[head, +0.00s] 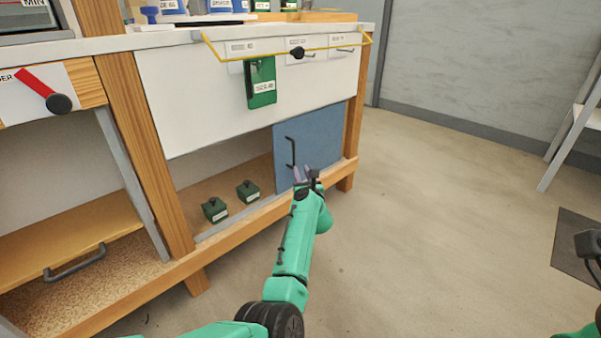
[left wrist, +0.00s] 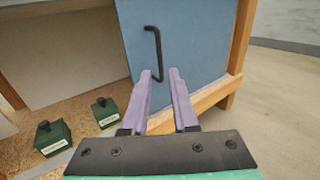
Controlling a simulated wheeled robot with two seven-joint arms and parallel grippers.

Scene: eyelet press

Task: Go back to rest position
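My left gripper (head: 301,170) is low in front of the blue cabinet door (head: 325,135) of the workbench. The left wrist view shows its two purple fingers (left wrist: 160,72) apart, with nothing held between them. The door's black bar handle (left wrist: 155,52) is just beyond the fingertips. Its lower end lines up with the gap, but I cannot tell whether it touches a finger. The blue door also fills the upper middle of the left wrist view (left wrist: 195,45). Only a dark part and a bit of green of my right arm show at the head view's right edge; its fingers are hidden.
Two green blocks (head: 215,209) (head: 248,191) stand on the lower shelf left of the door. A green box (head: 261,84) hangs on the white front panel (head: 200,105), below a yellow bar (head: 345,46). A grey stand (head: 575,120) is at right. The floor between is clear.

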